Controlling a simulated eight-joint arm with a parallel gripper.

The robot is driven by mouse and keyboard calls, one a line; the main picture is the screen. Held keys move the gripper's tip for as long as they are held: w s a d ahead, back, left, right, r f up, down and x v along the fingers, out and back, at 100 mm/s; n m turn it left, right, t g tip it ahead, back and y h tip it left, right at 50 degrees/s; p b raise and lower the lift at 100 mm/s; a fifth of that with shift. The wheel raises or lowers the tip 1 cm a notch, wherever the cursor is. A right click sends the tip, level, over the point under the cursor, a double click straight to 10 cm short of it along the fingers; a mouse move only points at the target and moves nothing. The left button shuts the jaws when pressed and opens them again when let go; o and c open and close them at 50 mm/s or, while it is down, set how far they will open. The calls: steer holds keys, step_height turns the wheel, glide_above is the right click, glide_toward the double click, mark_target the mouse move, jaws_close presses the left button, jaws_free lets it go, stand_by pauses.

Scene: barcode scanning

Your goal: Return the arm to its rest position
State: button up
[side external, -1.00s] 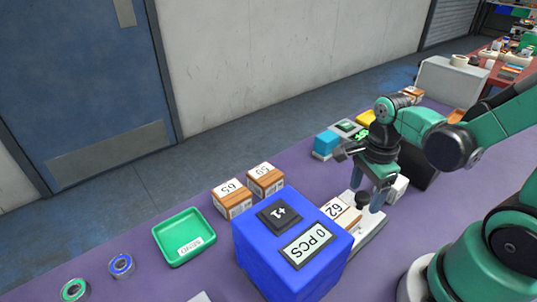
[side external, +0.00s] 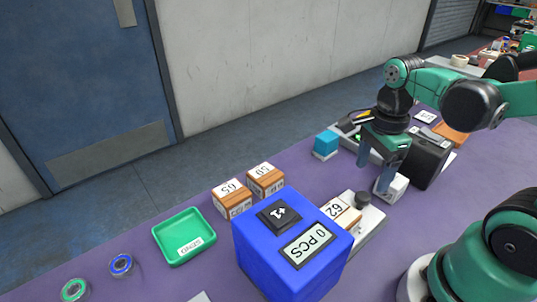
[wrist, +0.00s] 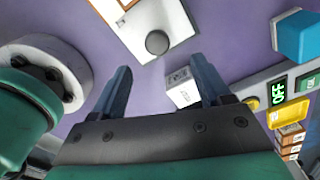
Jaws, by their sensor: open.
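My gripper (side external: 382,170) is open and empty above the purple table, near a small white box (side external: 391,187). In the wrist view its two fingers (wrist: 163,88) stand apart. The white box (wrist: 183,88) shows between them, close to the right finger, and I cannot tell whether they touch. My arm reaches in from the right in the side view.
A blue box reading "0 PCS" (side external: 290,248) stands at front centre, beside a white device with a dark knob (side external: 364,201) and box 62 (side external: 340,212). Boxes 65 (side external: 231,198) and 50 (side external: 265,180), a green tray (side external: 160,236) and a blue cube (side external: 326,144) stand leftward. A black box (side external: 428,160) is behind the gripper.

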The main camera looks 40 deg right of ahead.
steer(key=shift+w+a+n, duration=0.15)
steer(key=shift+w+n, duration=0.05)
steer(key=shift+n, duration=0.5)
steer(key=w+a+r+n+t, duration=0.2)
steer(key=n+t, duration=0.1)
steer(key=n, duration=0.7)
steer(key=w+a+r+n+t, duration=0.2)
steer(key=w+a+n+t, duration=0.1)
steer(key=n, duration=0.8)
steer(key=shift+w+t, duration=0.15)
steer(key=shift+t, duration=0.45)
